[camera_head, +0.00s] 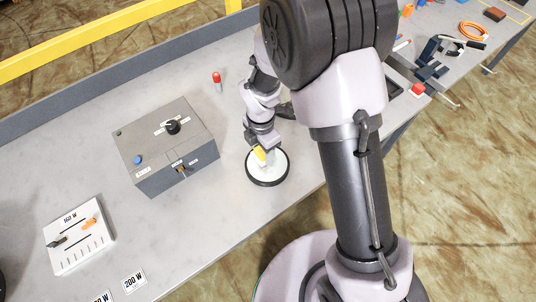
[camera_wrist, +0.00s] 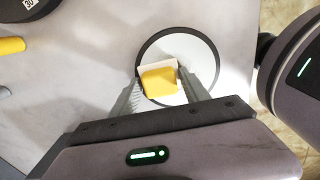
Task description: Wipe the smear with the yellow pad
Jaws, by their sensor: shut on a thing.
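The yellow pad (camera_wrist: 159,81) is between my gripper's fingers in the wrist view, with a pale layer at its far edge. My gripper (camera_wrist: 168,90) is shut on it. In the head view the yellow pad (camera_head: 260,154) shows at the end of my arm, over a round white disc with a black rim (camera_head: 267,180). The same disc (camera_wrist: 196,46) lies beneath the pad in the wrist view. I cannot tell whether the pad touches the disc. No smear can be made out; the pad and gripper cover part of the disc.
A grey control box (camera_head: 150,160) with a black knob and blue button stands left of the disc. A white slider panel (camera_head: 78,236) is at lower left. A red-topped cylinder (camera_head: 217,81) stands behind. Tools and an orange cable coil (camera_head: 472,31) lie far right. The table's front edge is near the disc.

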